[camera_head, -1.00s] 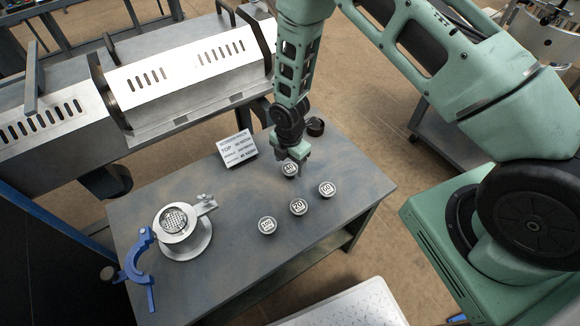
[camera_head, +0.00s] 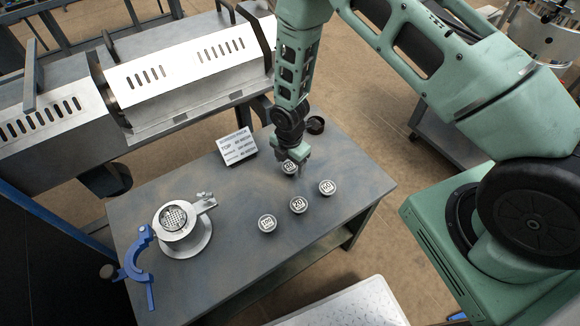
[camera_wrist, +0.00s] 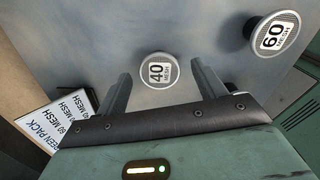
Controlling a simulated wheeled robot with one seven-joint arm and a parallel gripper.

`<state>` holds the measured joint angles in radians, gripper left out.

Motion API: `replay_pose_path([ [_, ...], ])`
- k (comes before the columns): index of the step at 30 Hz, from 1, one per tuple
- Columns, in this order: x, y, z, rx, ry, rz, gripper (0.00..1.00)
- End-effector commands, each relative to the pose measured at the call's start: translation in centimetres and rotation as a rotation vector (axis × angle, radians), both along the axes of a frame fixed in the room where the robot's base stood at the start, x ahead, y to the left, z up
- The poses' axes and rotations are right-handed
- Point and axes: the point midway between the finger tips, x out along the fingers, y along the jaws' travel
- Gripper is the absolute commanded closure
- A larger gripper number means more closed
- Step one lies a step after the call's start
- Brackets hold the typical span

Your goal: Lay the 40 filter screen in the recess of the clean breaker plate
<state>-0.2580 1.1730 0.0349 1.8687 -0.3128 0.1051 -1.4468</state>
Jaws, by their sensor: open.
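The 40 filter screen (camera_wrist: 160,71) is a small round disc with a white "40 MESH" label. In the wrist view it lies just beyond and between the two open fingers of my gripper (camera_wrist: 163,92), not touching either. In the head view my gripper (camera_head: 293,166) points down over the 40 disc (camera_head: 289,169), partly covering it. The breaker plate (camera_head: 174,217), a round perforated disc, sits in a silver ring holder at the table's left. Its recess is too small to judge from here.
Other labelled discs stand nearby: the 60 disc (camera_wrist: 277,36), a 20 disc (camera_head: 298,205) and another disc (camera_head: 267,223). A sign (camera_head: 237,146) stands behind them. A blue clamp (camera_head: 136,267) lies beside the holder. A dark cup (camera_head: 316,125) is at the back.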

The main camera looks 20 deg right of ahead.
Motion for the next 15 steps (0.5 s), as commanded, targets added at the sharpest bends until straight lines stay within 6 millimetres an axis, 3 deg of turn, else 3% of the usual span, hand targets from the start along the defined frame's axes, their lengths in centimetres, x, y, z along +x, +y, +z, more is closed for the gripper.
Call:
replay_pose_path([
  [4,0.0,0.0,0.01,0.0,0.0,0.0,0.3],
  [5,0.0,0.0,0.01,0.0,0.0,0.0,0.36],
  [9,0.0,0.01,0.01,0.0,0.0,0.0,0.75],
  [10,0.0,0.01,0.02,0.0,0.0,0.0,0.78],
  [15,0.0,0.01,0.02,0.0,0.0,0.0,0.78],
])
